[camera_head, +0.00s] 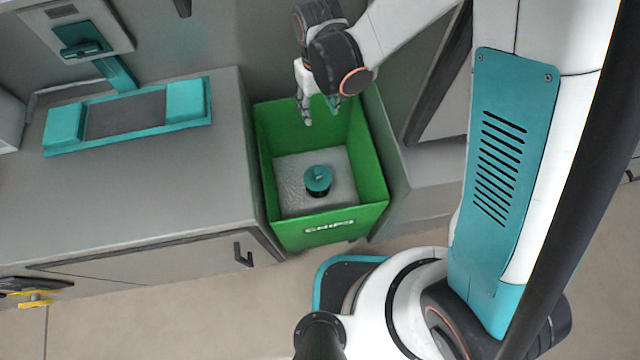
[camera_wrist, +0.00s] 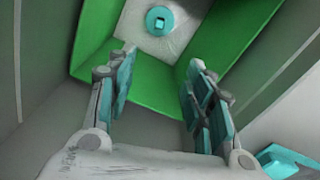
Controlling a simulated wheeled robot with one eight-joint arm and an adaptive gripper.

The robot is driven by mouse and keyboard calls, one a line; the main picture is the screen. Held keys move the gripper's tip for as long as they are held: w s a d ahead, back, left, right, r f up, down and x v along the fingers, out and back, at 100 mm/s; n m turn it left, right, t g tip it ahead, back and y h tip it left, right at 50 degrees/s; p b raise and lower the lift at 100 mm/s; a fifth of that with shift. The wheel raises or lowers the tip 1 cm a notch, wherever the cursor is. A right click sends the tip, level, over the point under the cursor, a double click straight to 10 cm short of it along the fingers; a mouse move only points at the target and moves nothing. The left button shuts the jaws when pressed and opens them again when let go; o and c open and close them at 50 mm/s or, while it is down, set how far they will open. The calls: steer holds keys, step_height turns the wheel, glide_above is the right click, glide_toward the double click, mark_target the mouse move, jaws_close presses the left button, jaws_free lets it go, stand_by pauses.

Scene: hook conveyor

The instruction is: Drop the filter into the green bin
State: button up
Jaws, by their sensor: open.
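The filter (camera_head: 318,180) is a small round piece with a teal top and a dark lower body. It rests on the grey floor of the green bin (camera_head: 375,165), near the middle. In the wrist view the filter (camera_wrist: 159,20) shows at the top, on the light bin floor, inside the green walls (camera_wrist: 150,84). My gripper (camera_head: 321,112) is over the back part of the bin, apart from the filter. In the wrist view my gripper (camera_wrist: 157,80) has its two fingers spread wide with nothing between them.
A grey counter (camera_head: 130,195) stands left of the bin, with a teal fixture (camera_head: 187,102) on it. A grey cabinet side (camera_head: 405,190) is close on the bin's right. Brown floor (camera_head: 200,315) is open in front. A yellow item (camera_head: 36,299) is at the lower left.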

step_height(320, 180, up, 10)
steer(key=shift+s, duration=0.15)
stand_by(0.3)
stand_by(0.4)
